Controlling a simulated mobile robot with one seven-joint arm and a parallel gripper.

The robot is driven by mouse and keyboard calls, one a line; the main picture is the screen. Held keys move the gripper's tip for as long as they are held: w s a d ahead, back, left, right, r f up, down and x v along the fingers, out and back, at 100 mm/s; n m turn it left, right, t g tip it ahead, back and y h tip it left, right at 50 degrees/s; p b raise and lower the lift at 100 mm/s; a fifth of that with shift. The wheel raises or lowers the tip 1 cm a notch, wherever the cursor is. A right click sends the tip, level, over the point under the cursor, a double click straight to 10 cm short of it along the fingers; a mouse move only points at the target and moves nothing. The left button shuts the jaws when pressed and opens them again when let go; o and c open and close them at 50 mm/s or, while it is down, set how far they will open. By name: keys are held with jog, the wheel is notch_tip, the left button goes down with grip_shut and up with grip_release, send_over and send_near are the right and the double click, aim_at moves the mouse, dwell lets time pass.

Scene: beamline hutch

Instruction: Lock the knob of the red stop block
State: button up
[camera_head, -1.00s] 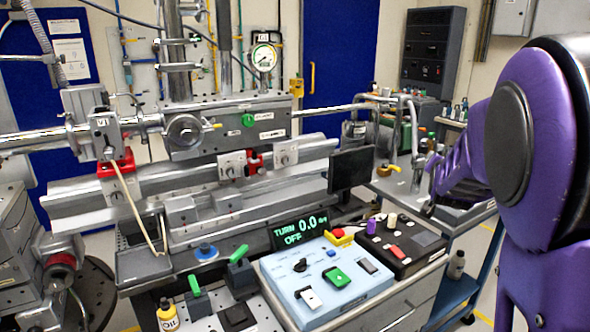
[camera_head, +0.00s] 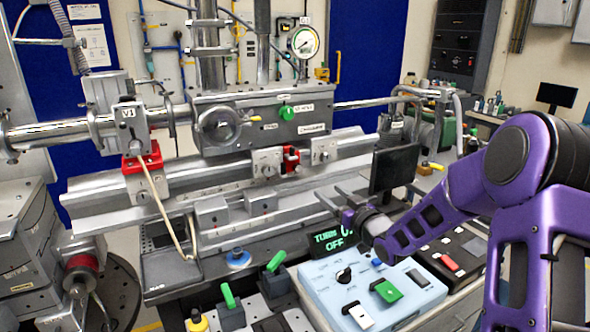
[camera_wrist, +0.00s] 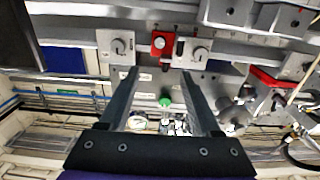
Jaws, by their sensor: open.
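The small red stop block (camera_head: 291,158) sits on the silver rail between a left grey clamp block (camera_head: 266,163) and a right grey clamp block (camera_head: 323,150). In the wrist view the red block (camera_wrist: 163,48) shows a small round silver knob (camera_wrist: 159,43) on its face; its setting cannot be told. My gripper (camera_head: 328,198) is in front of the rail, below and right of the red block, apart from it. In the wrist view my gripper (camera_wrist: 160,72) is open and empty, its fingers pointing toward the red block.
A black screen (camera_head: 394,168) stands close to the right of my gripper. A green knob (camera_head: 287,112) is on the housing above the rail. Another red block (camera_head: 142,160) sits under V1 at left. A control box (camera_head: 375,290) lies below my arm.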

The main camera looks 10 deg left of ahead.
aim_at(299, 167)
jog(key=x, duration=1.6)
jog(key=shift+w+a, duration=0.2)
jog(key=shift+w, duration=0.05)
grip_shut()
